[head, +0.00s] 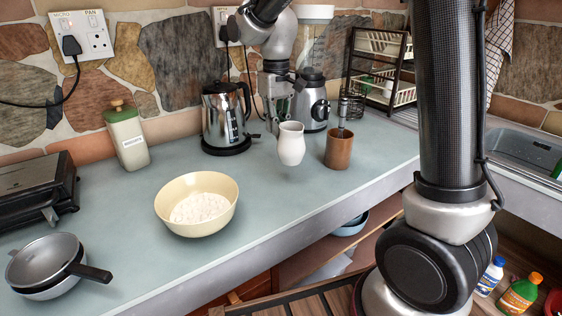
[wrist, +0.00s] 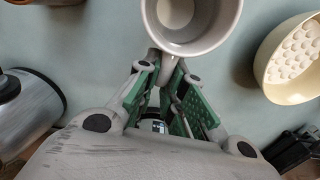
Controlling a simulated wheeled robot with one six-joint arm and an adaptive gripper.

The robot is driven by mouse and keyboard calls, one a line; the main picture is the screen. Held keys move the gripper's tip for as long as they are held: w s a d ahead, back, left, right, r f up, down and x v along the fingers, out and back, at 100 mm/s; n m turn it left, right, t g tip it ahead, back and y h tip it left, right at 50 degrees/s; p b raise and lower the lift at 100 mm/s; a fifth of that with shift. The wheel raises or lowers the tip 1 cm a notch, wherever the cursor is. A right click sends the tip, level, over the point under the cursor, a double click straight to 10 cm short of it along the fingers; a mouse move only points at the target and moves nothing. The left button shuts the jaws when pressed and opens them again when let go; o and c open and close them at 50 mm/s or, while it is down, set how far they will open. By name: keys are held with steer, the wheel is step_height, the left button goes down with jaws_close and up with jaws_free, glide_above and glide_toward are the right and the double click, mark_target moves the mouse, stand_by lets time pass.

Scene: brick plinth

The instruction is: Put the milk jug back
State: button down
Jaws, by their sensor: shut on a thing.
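The white milk jug (head: 291,145) is in the middle of the head view, upright, between the cream bowl and a brown cup. It seems to hang a little above the counter, though the gap is hard to judge. My gripper (head: 276,127) is at its back left side, shut on it. In the wrist view the jug's open round mouth (wrist: 190,22) is at the top, cut by the frame edge. The green-padded fingers of my gripper (wrist: 168,66) reach up to its near side.
A cream bowl of white contents (head: 178,222) stands front left. The brown cup (head: 338,152) holding utensils is close on the right. Behind are a steel kettle (head: 224,118), a blender-like appliance (head: 312,100) and a dish rack (head: 385,65). The counter (head: 285,205) is clear in front.

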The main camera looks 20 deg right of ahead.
step_height(320, 180, down, 7)
steer(key=shift+f, duration=0.2)
steer(key=shift+f, duration=0.1)
steer(key=c, duration=1.5)
jaws_free()
